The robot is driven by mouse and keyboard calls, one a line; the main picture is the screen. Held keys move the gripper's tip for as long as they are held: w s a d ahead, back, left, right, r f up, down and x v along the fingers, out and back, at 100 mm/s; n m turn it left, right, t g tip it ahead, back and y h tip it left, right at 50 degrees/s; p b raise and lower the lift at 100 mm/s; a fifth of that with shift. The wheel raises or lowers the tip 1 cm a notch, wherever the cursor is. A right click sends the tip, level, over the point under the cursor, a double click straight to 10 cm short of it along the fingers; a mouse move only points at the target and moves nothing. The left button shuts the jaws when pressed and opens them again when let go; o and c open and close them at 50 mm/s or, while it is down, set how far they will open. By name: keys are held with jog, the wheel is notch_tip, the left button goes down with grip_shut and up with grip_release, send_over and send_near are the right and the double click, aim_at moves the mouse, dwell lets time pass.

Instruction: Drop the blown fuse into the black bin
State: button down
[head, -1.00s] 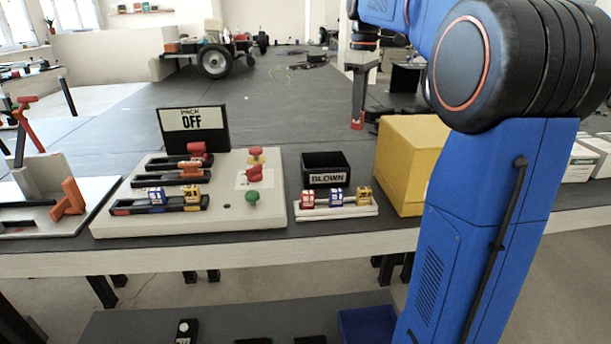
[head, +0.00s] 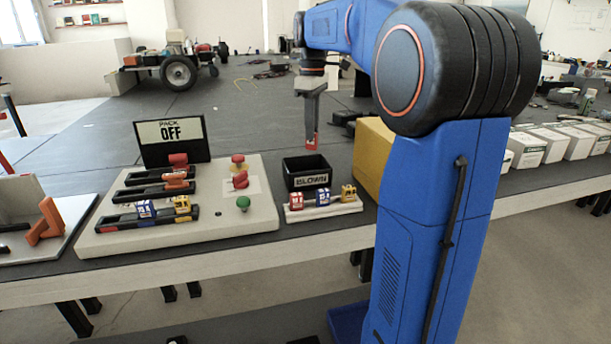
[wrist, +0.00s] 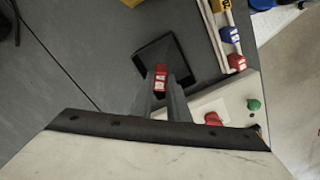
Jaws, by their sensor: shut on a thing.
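My gripper (head: 311,138) points down just above the black bin (head: 308,179), which carries a "BLOWN" label and stands on the bench. My gripper is shut on a small red fuse (wrist: 161,77), which also shows as a red piece at the fingertips in the head view (head: 312,142). In the wrist view the fuse overlaps the opening of the black bin (wrist: 165,52). From the head view the fuse is above the rim, apart from the bin. The inside of the bin looks dark and I see nothing in it.
A white rack with red, blue and yellow fuses (head: 322,197) stands in front of the bin. The fuse board (head: 255,215) with a "PACK OFF" sign (head: 172,138) is to its left. A yellow box (head: 372,155) stands at its right, with white cartons (head: 525,148) beyond.

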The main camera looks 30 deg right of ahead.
aim_at(312, 149)
jog(key=shift+f, duration=2.8)
jog(key=c, duration=1.6)
grip_release()
jog(key=shift+r, duration=0.1)
notch_tip(312, 149, up, 17)
jog(key=shift+r, duration=0.1)
